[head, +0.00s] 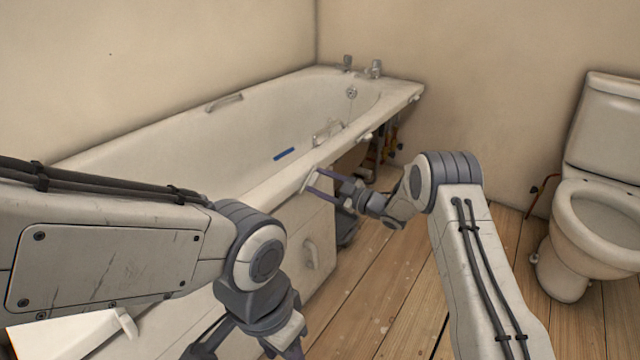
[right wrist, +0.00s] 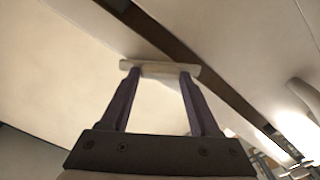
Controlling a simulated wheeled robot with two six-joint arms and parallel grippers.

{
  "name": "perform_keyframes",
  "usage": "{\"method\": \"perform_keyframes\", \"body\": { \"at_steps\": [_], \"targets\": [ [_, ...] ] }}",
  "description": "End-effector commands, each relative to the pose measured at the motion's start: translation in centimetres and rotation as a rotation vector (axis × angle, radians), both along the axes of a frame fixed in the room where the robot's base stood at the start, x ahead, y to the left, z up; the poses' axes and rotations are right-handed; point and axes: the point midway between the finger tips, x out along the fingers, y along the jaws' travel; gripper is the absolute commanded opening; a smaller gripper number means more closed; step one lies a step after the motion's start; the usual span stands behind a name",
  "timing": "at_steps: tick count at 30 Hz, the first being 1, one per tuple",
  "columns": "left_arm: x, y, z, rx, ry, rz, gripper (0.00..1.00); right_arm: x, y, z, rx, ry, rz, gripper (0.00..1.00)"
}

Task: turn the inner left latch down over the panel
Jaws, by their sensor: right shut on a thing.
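The latch (head: 305,183) is a small pale bar under the tub's front rim, at the top of the white panel (head: 287,235). My right gripper (head: 314,181) reaches it from the right and is shut on it. In the right wrist view the latch (right wrist: 160,67) lies across both dark fingertips, close against the pale surface. The fingers partly hide it in the head view. My left gripper (head: 250,342) hangs at the bottom of the head view in front of the panel. Its tips are cut off, so its opening is unclear.
The bathtub (head: 225,130) runs along the wall; a blue object (head: 284,154) lies inside. Other latches sit along the rim (head: 366,137) and at lower left (head: 127,321). The panel has a handle (head: 311,254). Right of it, the under-tub space is open with pipes (head: 392,140). A toilet (head: 590,225) stands right.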

Motion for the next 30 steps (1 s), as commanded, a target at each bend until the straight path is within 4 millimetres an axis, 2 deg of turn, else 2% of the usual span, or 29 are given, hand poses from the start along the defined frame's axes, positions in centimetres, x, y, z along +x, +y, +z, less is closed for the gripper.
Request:
{"method": "perform_keyframes", "body": {
  "at_steps": [18, 30],
  "targets": [
    [0.0, 0.0, -2.7, 0.0, 0.0, 0.0, 0.5, 0.0, -0.2, -0.4, -0.339, -0.463, -0.007, 0.07],
    [0.0, 0.0, -4.2, 0.0, 0.0, 0.0, 0.5, 0.0, -0.2, -0.5, -0.482, -0.658, -0.007, 0.07]
  ]
}}
